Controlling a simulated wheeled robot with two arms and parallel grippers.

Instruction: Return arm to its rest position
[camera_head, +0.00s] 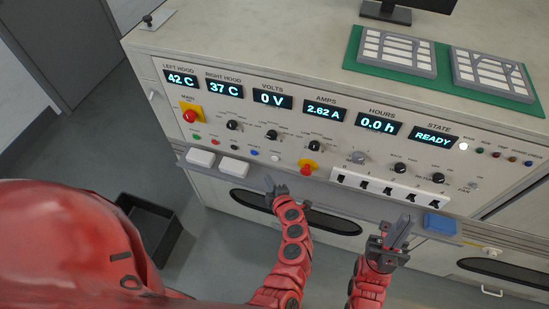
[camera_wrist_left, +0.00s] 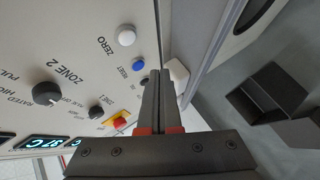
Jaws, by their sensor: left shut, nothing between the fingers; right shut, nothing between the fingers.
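My left gripper (camera_head: 273,186) is in front of the lower edge of the control panel (camera_head: 330,135), just below its row of buttons. In the left wrist view its two fingers (camera_wrist_left: 158,85) are together with nothing between them. My right gripper (camera_head: 397,238) is below the row of black switches (camera_head: 390,188), its fingers together and empty. Both arms are red and reach forward from the bottom of the head view. Whether the left fingertips touch the panel ledge, I cannot tell.
The panel displays (camera_head: 433,136) are lit and read READY, 0 V and 2.62 A. White blocks (camera_head: 201,158) and a blue block (camera_head: 440,223) sit on the front ledge. A black open bin (camera_head: 150,228) stands on the floor at left. Grey trays (camera_head: 400,52) lie on a green mat on top.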

